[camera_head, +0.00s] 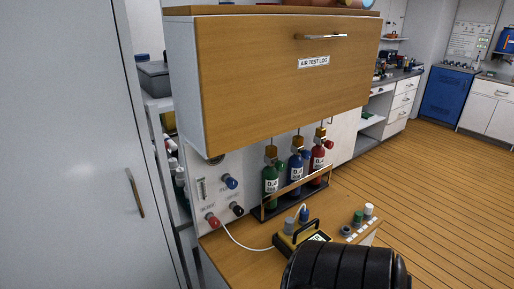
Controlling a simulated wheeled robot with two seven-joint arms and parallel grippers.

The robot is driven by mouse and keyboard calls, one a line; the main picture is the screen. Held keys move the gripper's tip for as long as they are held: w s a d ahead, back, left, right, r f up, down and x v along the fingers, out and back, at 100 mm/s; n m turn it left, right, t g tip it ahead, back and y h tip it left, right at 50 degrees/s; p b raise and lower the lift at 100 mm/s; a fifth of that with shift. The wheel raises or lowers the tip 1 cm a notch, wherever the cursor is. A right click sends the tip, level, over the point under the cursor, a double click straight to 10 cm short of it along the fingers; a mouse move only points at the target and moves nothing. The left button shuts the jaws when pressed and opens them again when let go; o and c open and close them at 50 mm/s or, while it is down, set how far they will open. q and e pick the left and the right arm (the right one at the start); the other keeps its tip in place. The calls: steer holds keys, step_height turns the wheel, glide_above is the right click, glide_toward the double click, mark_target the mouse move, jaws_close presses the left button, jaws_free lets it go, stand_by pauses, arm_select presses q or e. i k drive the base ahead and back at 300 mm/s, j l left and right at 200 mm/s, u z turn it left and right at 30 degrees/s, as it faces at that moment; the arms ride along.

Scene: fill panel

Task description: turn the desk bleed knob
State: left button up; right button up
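A pale panel (203,171) under the wooden cabinet carries a blue knob (230,182), a black knob (237,208) and a red knob (212,219). The small labels beside them are too blurred to read surely, so I cannot tell which is the bleed knob. A white hose (236,240) runs from near the red knob to a yellow and black device (300,240) on the wooden desk (240,257). Neither of my grippers is in view.
The wooden cabinet front (290,80) overhangs the panel. Green, blue and red cylinders (318,158) stand in a rack right of the knobs. A padded black object (345,268) blocks the bottom front. A grey door (70,150) is at left. Open floor (440,190) lies right.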

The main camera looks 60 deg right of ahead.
mark_target(214, 223)
steer(key=i+z, duration=0.15)
steer(key=z, duration=0.3)
steer(key=i+z, duration=0.1)
steer(key=z, duration=0.35)
steer(key=i+j+z, duration=0.1)
steer(key=z, duration=0.4)
steer(key=i+j+z, duration=0.1)
steer(key=z, duration=0.35)
steer(key=j, duration=0.1)
